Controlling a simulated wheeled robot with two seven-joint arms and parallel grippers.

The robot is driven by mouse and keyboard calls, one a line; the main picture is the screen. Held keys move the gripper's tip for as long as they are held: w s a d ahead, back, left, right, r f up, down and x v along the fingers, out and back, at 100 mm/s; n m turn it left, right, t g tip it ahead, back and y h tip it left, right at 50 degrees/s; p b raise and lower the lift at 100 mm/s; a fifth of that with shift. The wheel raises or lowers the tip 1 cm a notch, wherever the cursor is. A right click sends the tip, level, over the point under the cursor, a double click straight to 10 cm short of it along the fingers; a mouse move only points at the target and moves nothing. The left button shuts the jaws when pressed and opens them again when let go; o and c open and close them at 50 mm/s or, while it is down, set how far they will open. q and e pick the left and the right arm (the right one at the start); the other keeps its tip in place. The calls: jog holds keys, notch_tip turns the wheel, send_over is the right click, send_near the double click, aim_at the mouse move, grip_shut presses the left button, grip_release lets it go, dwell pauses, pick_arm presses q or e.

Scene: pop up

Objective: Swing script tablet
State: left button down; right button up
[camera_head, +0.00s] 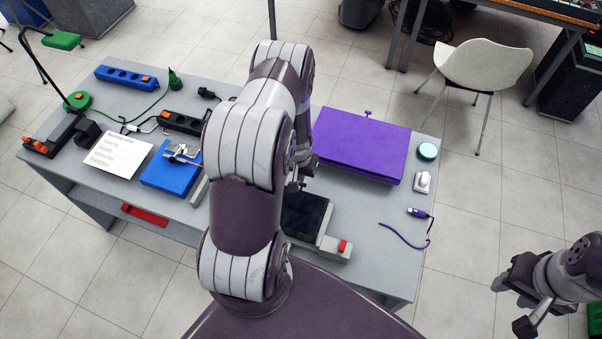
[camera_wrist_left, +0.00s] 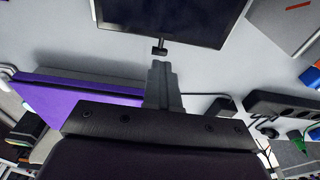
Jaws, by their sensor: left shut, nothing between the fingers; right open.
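A dark flat-screened tablet (camera_head: 304,214) lies in a light grey frame on the near part of the table, partly hidden by my left arm. In the left wrist view its dark screen (camera_wrist_left: 175,15) fills the top, with a small black tab (camera_wrist_left: 160,47) at its edge. My left gripper (camera_wrist_left: 162,68) is shut and empty, its tips just short of that tab, with a small gap seen. In the head view the left gripper (camera_head: 297,185) is mostly hidden behind my arm, near the tablet's far edge. My right gripper (camera_head: 512,300) is open and empty, off the table at right.
A purple case (camera_head: 360,143) lies beyond the tablet. A red button (camera_head: 343,246) is on the frame's right end. A blue box (camera_head: 171,170), white sheet (camera_head: 117,155) and black power strip (camera_head: 183,122) lie left. A purple cable (camera_head: 404,237) lies right. A white chair (camera_head: 487,65) stands behind.

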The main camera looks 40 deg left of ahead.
pick_arm(q)
jog(key=r, duration=0.1)
jog(key=r+p, duration=0.1)
jog(key=shift+s+r, duration=0.25)
jog(key=shift+r, duration=0.15)
jog(key=shift+d, duration=0.1)
jog(key=c, duration=1.4)
grip_release()
jog(key=shift+o, duration=0.2)
notch_tip(320, 180, up, 12)
jog(key=s, duration=0.1)
jog(key=shift+s+d+r, duration=0.25)
jog(key=shift+s, duration=0.05)
